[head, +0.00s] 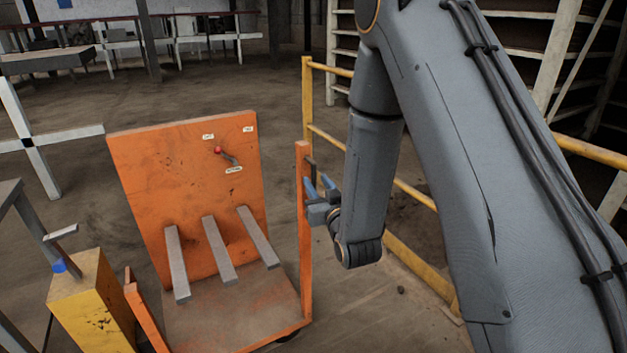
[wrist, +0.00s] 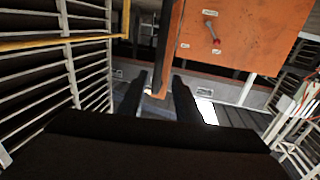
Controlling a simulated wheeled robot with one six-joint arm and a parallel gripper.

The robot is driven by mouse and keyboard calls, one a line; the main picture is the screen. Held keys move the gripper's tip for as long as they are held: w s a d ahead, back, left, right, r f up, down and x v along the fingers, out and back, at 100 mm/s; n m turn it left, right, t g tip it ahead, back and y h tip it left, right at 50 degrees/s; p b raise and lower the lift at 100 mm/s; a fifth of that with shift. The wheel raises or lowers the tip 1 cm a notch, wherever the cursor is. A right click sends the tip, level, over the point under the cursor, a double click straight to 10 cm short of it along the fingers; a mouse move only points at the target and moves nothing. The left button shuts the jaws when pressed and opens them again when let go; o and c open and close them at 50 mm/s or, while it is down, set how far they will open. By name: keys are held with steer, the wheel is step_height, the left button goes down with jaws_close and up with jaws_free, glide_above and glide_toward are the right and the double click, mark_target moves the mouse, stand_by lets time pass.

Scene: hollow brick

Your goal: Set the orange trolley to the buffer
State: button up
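The orange trolley (head: 180,140) stands in front of me in the head view, with an upright panel, three grey bars, a flat deck and a post (head: 304,240) at its right. A red-knobbed lever (head: 228,156) sits on the panel among small white labels; it also shows in the wrist view (wrist: 212,32). My gripper (head: 320,186) is at the upper part of the right post, by a dark handle piece (head: 311,168). In the wrist view my gripper (wrist: 160,95) has its fingers apart, with the post's orange edge (wrist: 165,80) between them and gaps visible. I cannot identify the buffer for certain.
A yellow block (head: 95,300) with a blue-collared metal piece stands left of the trolley. A yellow railing (head: 415,193) runs along the right, before dark racks. A white cross-shaped frame (head: 40,150) stands at the left. The floor behind the trolley is fairly clear.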

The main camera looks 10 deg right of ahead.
steer(key=shift+v, duration=1.65)
steer(key=s+d+f+m+g+h, duration=0.1)
steer(key=s+d+f+g+h, duration=0.2)
steer(key=s+d+f+g, duration=0.35)
steer(key=s+d+r+g, duration=0.2)
steer(key=s+g, duration=0.3)
steer(key=s, duration=0.6)
steer(key=s+d+r+m+g, duration=0.1)
steer(key=s+g, duration=0.5)
steer(key=s, duration=0.5)
steer(key=shift+d+r+h, duration=0.4)
steer(key=shift+a, duration=0.1)
